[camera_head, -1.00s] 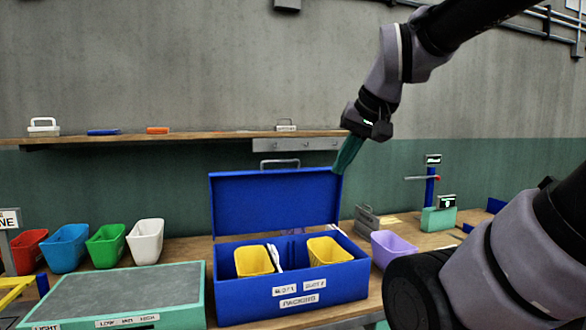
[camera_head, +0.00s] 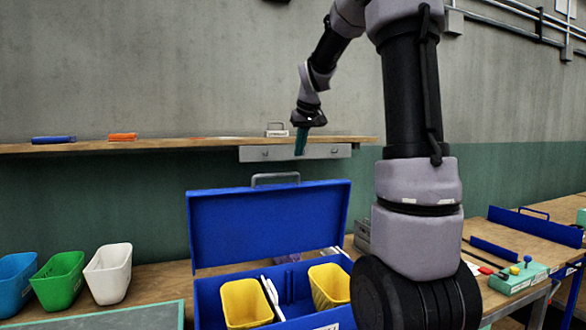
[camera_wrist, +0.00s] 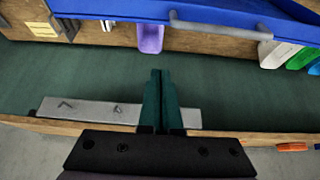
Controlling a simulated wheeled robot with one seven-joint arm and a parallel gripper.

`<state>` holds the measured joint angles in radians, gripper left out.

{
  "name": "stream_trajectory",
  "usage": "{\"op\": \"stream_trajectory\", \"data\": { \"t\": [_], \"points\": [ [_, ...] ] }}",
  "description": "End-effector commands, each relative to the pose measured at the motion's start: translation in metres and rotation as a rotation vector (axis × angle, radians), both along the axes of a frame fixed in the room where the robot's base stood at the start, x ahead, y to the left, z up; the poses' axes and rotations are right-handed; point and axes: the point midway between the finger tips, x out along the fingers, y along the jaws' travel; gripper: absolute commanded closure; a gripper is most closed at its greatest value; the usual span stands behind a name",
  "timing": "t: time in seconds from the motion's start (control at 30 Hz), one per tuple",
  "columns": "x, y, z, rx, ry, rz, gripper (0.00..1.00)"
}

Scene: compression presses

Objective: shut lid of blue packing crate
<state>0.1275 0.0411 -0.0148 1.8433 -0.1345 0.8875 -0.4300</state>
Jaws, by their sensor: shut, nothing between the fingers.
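The blue packing crate (camera_head: 207,302) stands on the bench with its lid (camera_head: 270,224) raised upright at the back. A grey handle (camera_head: 276,179) tops the lid's upper edge. Two yellow bins (camera_head: 246,303) sit inside the crate. My gripper (camera_head: 300,150) is shut and empty, its teal fingers pointing down above and behind the lid, apart from it. In the wrist view the shut fingers (camera_wrist: 155,80) point toward the green wall, and the lid (camera_wrist: 130,8) with its handle (camera_wrist: 222,27) shows beyond them at the top.
A wall shelf (camera_head: 190,143) with a grey hook strip (camera_head: 285,153) is behind my gripper. Blue, green and white bins (camera_head: 107,275) stand left of the crate. A teal device with coloured knobs (camera_head: 516,279) is at right.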

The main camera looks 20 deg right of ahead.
Motion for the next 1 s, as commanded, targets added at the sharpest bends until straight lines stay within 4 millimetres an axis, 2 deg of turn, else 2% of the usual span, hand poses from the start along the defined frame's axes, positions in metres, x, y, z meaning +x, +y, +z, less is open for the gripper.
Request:
{"op": "stream_trajectory", "data": {
  "t": [0.17,0.53,0.6,0.7,1.0],
  "points": [
    [0.011,0.000,-0.021,-0.001,0.003,0.002,1.00],
    [0.048,0.001,-0.090,0.001,0.004,0.000,1.00],
    [0.032,0.000,-0.087,0.000,-0.001,-0.001,1.00],
    [0.019,0.000,-0.089,0.000,-0.001,0.000,1.00],
    [0.006,0.001,-0.092,0.001,0.000,0.000,1.00]
  ]
}}
